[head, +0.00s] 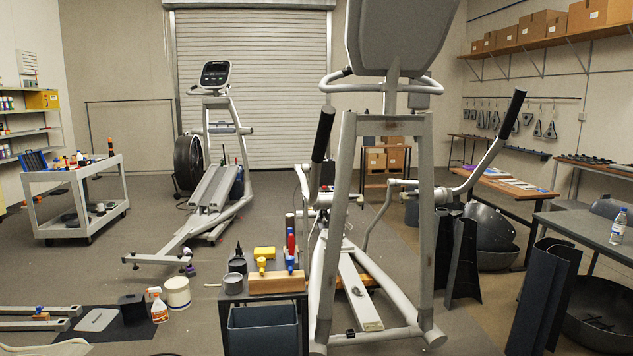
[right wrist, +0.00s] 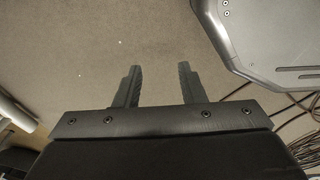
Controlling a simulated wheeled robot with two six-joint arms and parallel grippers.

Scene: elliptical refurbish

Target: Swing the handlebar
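An elliptical machine stands close in front of me in the head view. Its left handlebar (head: 322,134) ends in a black grip and leans upright left of the grey frame. Its right handlebar (head: 486,160) has a black grip at the upper right, angled outward. The back of its console (head: 399,38) fills the top. My right gripper (right wrist: 159,78) shows in the right wrist view with its two fingers apart, open and empty above the grey floor. No handlebar shows between its fingers. My left gripper is in neither view.
A small table with a wooden block (head: 278,283), tools and a blue bin (head: 262,330) stands left of the frame. Dark curved panels (head: 545,300) stand at the right. A grey panel (right wrist: 270,40) and cables lie near my right gripper. Open floor lies at the left middle.

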